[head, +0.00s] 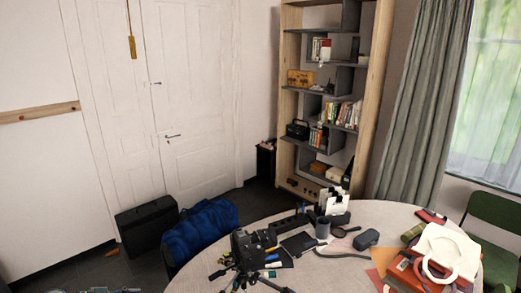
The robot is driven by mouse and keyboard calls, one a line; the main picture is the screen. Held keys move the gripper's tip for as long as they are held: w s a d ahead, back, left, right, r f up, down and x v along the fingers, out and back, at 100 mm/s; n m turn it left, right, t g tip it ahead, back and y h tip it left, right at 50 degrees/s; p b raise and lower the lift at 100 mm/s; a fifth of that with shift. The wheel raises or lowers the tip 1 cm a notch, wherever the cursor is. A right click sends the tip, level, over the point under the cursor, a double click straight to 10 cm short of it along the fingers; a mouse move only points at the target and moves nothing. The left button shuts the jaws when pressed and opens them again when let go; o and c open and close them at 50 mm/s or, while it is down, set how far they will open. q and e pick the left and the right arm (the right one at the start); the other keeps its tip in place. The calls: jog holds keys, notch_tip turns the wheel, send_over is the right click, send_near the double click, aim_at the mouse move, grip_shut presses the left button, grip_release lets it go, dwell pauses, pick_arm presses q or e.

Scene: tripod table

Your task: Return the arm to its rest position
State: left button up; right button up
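Neither of my grippers can be made out in the head view, and no arm can be clearly identified. A thin greyish shape (110,290) is cut off by the bottom edge at the lower left, and I cannot tell what it is. The round pale table (345,270) fills the lower right. A small black tripod (250,262) with spread legs stands at its near left side.
A blue bag (200,230) and black case (147,226) stand left. A bookshelf (285,100) stands behind; a green chair (497,240) is right.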

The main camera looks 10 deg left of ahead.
pick_arm(q)
jog(key=s+d+f+n+g+y, duration=0.1)
jog(key=s+d+f+n+y, duration=0.15)
jog(key=f, duration=0.95)
jog(key=s+d+f+n+g+y, duration=0.1)
jog(key=s+f+n, duration=0.15)
jog(key=f, duration=0.95)
jog(key=s+d+f+n+g+y, duration=0.1)
jog(key=s+f+n+y, duration=0.15)
jog(key=f, duration=0.95)
jog(key=s+d+f+n+g+y, duration=0.1)
jog(key=s+d+f, duration=0.8)
jog(key=s, duration=0.4)
jog(key=s+d+f+n+g+y, duration=0.1)
jog(key=s+d+f+g+y, duration=0.1)
jog(key=s+d+f, duration=0.7)
jog(key=s+f, duration=0.2)
jog(key=s, duration=0.3)
jog(key=shift+s+d+f+y, duration=0.2)
jog(key=shift+s+d+y, duration=0.05)
jog(key=shift+d+y, duration=0.1)
pick_arm(e)
jog(key=shift+d+f, duration=0.15)
jog(key=shift+d, duration=0.55)
pick_arm(q)
jog(key=shift+a+n, duration=0.1)
jog(key=shift+n, duration=0.15)
pick_arm(e)
jog(key=shift+a, duration=0.15)
jog(key=shift+w, duration=0.1)
